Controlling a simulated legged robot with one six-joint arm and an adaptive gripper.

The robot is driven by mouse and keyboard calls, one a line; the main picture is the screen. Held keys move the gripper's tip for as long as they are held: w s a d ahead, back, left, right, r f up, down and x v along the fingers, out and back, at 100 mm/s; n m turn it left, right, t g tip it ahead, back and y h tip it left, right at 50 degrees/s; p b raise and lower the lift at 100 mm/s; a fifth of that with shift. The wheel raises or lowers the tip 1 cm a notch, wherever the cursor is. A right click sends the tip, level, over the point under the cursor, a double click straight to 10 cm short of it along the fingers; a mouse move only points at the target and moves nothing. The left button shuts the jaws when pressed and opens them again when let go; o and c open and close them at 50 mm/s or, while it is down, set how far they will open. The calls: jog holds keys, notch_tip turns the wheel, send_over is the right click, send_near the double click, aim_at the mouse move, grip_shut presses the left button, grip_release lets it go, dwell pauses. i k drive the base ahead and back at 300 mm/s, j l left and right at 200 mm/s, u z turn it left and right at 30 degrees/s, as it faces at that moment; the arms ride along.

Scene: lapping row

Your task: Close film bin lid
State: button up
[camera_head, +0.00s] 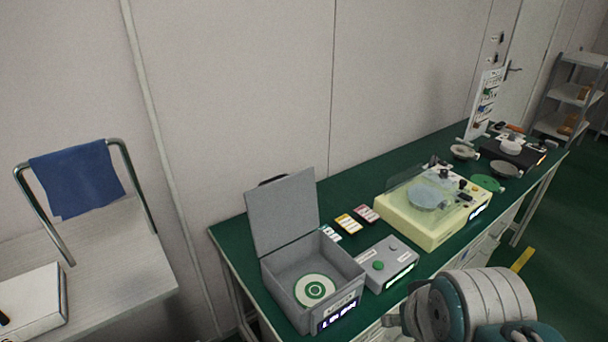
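The grey film bin (350,283) stands at the near left end of the green-topped bench, with a round white and green disc (315,290) inside it. Its lid (283,212) is open and stands up at the bin's back left side, leaning slightly. A label and a lit display are on the bin's front. Part of my arm shows at the lower right, in front of the bench and to the right of the bin. My gripper's fingers cannot be made out.
A grey box with a green button (390,262) sits directly right of the bin. Small coloured cards (348,223) lie behind it. A cream machine (432,222) with a clear cover stands farther right. A side table (110,288) with a blue cloth (78,180) on a rail is at left.

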aim_at(283, 208)
jog(key=i+l+u, duration=0.15)
jog(key=u, duration=0.25)
jog(key=i+l+u, duration=0.1)
jog(key=l+u, duration=0.65)
jog(key=i, duration=0.05)
